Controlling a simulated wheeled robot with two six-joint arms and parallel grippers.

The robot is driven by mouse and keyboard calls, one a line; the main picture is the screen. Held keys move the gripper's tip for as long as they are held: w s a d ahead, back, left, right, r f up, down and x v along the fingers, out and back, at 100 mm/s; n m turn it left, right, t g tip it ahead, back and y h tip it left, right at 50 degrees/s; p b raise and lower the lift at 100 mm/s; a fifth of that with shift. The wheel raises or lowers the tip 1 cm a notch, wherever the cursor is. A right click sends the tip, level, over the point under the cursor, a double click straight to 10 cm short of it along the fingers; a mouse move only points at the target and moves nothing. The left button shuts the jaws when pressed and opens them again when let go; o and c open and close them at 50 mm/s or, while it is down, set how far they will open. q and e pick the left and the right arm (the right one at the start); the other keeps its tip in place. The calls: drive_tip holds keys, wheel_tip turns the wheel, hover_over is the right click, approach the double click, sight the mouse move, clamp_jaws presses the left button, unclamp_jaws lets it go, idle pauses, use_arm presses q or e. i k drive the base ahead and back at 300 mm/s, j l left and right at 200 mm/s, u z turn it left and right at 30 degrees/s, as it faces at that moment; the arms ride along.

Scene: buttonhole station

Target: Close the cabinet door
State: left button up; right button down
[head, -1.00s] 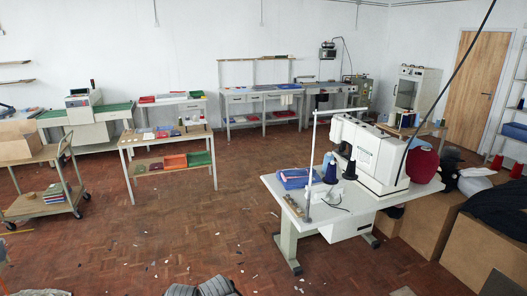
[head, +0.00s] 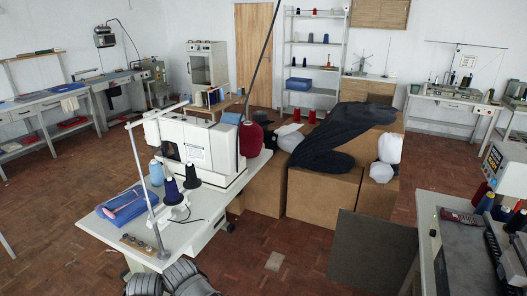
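A white cabinet (head: 208,68) with a dark-framed glass front stands against the back wall, left of the wooden door, in the head view. It is small and far off. I cannot tell whether its door is open or shut. A low wooden table (head: 215,108) with small things on it stands in front of it and hides its lower part.
A white sewing table (head: 190,238) with a large machine (head: 195,145) stands close in front. Brown boxes (head: 322,195) with dark cloth (head: 345,135) stand right of it. A grey bench (head: 455,235) is at the right. Open parquet floor (head: 75,165) lies at left.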

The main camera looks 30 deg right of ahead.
sight(374, 256)
drive_tip(key=i+l+z, duration=0.2)
drive_tip(key=z, duration=0.2)
drive_tip(key=i+z, duration=1.15)
drive_tip(key=i+l+z, duration=0.15)
drive_tip(key=i, duration=0.6)
drive_tip(key=i+z, duration=0.1)
drive_tip(key=i, duration=0.65)
drive_tip(key=i+l+u, duration=0.1)
drive_tip(key=i+l, duration=0.1)
drive_tip(key=i, duration=0.05)
